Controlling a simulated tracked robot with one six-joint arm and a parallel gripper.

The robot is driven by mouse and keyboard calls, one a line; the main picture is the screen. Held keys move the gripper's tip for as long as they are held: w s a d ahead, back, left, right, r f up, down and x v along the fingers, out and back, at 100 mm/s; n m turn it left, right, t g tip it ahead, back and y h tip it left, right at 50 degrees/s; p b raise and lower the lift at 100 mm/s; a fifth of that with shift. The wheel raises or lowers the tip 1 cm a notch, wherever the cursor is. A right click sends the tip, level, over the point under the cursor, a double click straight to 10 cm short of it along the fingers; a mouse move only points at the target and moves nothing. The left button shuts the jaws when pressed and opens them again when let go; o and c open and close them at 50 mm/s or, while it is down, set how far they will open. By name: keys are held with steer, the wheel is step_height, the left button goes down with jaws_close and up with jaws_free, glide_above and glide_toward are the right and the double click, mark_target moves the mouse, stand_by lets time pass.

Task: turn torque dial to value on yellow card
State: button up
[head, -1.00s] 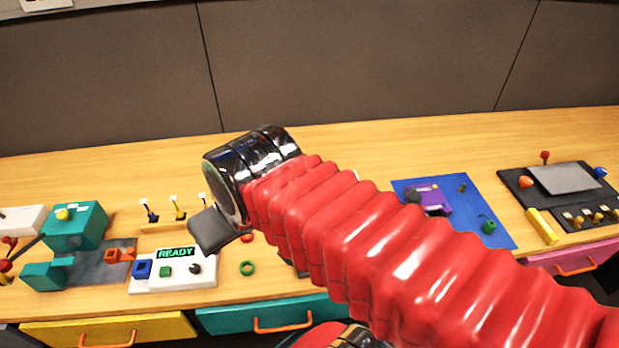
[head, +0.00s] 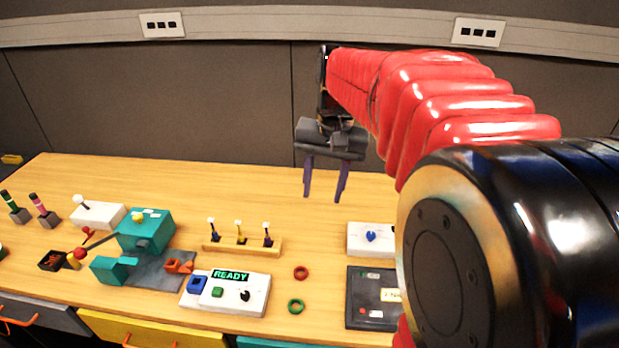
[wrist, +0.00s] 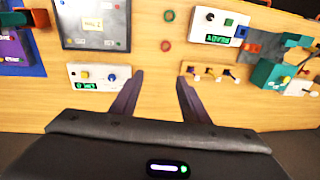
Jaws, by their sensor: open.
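A white box with a blue knob (head: 371,237) stands at the right in the head view, partly hidden by my arm. The wrist view shows more of this white box (wrist: 76,70), with a blue knob, a yellow knob and a green display too small to read surely. A yellow card (wrist: 92,23) lies on a dark panel (wrist: 120,38) beside it. The card (head: 393,295) also shows in the head view, partly covered; its text is not clearly legible. My gripper (head: 322,198) is open and empty, fingers down, above the table and apart from the box. It also shows in the wrist view (wrist: 160,76).
A white READY panel (head: 255,296), a red ring (head: 301,272) and a green ring (head: 296,306) lie left of the dark panel. A wooden rack with several small levers (head: 240,245) stands behind them. A teal machine (head: 146,230) is farther left. Bare table lies along the back.

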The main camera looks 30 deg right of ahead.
steer(key=w+d+f+m+g+y, duration=0.1)
steer(key=w+d+f+m, duration=0.1)
steer(key=d, duration=0.4)
steer(key=w+d+f+m+g+y, duration=0.1)
steer(key=w+d+f+m, duration=0.15)
steer(key=d, duration=0.35)
steer(key=m+y, duration=0.2)
steer(key=m, duration=0.1)
glide_above(371, 234)
steer(key=w+d, duration=0.2)
steer(key=d, duration=0.4)
step_height(371, 234, down, 7)
steer(key=shift+s+r, duration=0.1)
steer(key=shift+s, duration=0.05)
steer(key=x, duration=1.3)
steer(key=shift+s+f, duration=0.25)
steer(key=shift+f, duration=0.2)
steer(key=c, duration=1.1)
steer(key=shift+o, duration=0.2)
steer(key=shift+g, duration=0.3)
